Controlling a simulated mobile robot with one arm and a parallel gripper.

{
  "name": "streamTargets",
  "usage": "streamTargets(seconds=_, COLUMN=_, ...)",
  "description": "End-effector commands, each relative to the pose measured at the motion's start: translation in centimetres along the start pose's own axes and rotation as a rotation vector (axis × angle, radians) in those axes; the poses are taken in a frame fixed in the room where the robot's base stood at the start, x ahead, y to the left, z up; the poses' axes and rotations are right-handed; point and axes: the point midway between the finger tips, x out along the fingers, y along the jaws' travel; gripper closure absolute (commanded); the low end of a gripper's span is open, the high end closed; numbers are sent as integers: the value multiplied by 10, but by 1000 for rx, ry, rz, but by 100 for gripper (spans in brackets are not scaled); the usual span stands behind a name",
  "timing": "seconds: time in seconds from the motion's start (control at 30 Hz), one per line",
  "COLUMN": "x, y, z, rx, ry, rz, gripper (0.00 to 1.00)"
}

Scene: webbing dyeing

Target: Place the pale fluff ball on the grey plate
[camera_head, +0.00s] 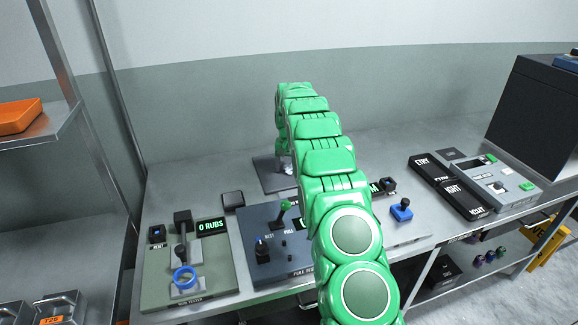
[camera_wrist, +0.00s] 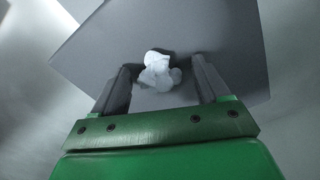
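The pale fluff ball (camera_wrist: 158,72) is a small, lumpy white tuft between my fingertips in the wrist view. It appears to rest on the flat grey plate (camera_wrist: 228,35), with a small dark shadow close by. My gripper (camera_wrist: 161,70) is open, with a finger on each side of the ball and a narrow gap visible at both sides. In the head view the grey plate (camera_head: 268,180) lies at the back middle of the bench. A bit of white ball (camera_head: 287,169) shows there beside my green arm, which hides the rest and the gripper.
A green rub tester (camera_head: 190,275) with a blue ring stands front left, and a dark panel with a lever (camera_head: 262,250) in front of the plate. A small black block (camera_head: 232,199) lies left of the plate. Grey control boxes (camera_head: 495,185) stand right. The bench behind is clear.

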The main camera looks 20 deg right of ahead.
Motion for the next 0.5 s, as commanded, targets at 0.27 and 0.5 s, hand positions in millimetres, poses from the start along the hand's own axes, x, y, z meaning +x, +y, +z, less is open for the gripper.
streamTargets(seconds=0.27, x=-2, y=0, z=0, rx=0, ry=1, rz=0, gripper=25)
streamTargets(seconds=0.5, x=-27, y=0, z=0, rx=0, ry=0, rz=0, gripper=25)
